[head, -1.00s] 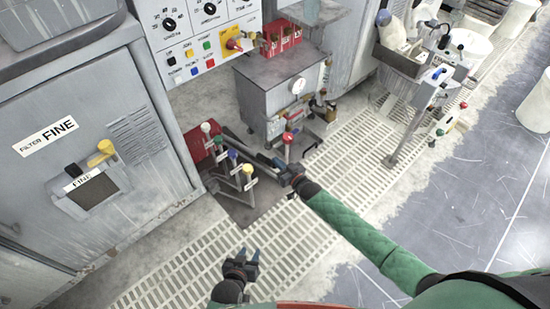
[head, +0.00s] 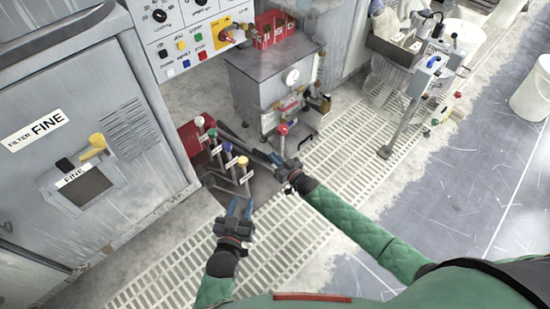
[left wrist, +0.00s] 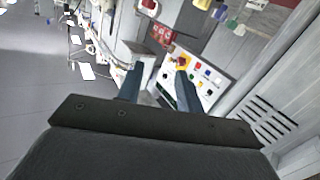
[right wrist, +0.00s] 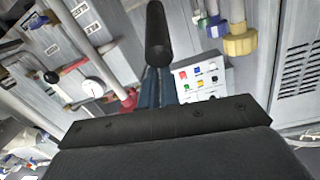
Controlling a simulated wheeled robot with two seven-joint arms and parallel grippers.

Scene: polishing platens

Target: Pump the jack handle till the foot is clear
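The jack handle (head: 246,142) is a dark bar that slants from beside the red unit (head: 192,140) toward my right gripper (head: 280,163). In the right wrist view its black round grip (right wrist: 158,35) stands at the tips of the blue fingers (right wrist: 158,88). The fingers are close together and appear closed on the grip's end. My left gripper (head: 240,208) is open and empty, just below the levers; its fingers (left wrist: 159,88) stand apart in the left wrist view. I cannot make out the foot.
A red-knobbed lever (head: 283,130) is just beyond the right gripper. A grey cabinet (head: 265,85) with a gauge is behind.

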